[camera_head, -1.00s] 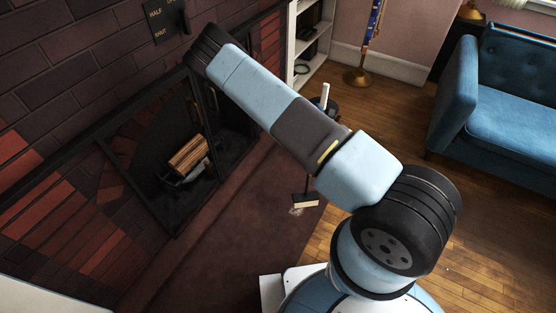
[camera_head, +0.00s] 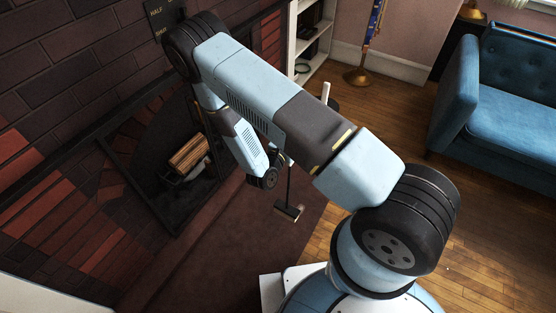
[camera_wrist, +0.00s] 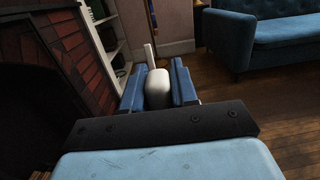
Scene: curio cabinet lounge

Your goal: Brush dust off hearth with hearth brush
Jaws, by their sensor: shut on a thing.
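The hearth brush (camera_head: 288,212) shows in the head view, with a thin dark stem rising from a small head with a pale edge. The head is low over the dark hearth (camera_head: 228,232); I cannot tell if it touches. My gripper is mostly hidden behind my arm in the head view. In the wrist view my gripper (camera_wrist: 158,78) has its blue fingers on both sides of a pale rounded handle (camera_wrist: 158,90) and is shut on it. The handle appears to be the brush's. No dust patch can be made out near the brush head now.
The fireplace opening with logs (camera_head: 189,153) and its black frame lie left of my arm. A pale upright handle (camera_head: 326,92) stands behind my arm. A white bookcase (camera_head: 311,38), brass lamp base (camera_head: 358,75) and blue sofa (camera_head: 512,90) are farther off. Wood floor at right is clear.

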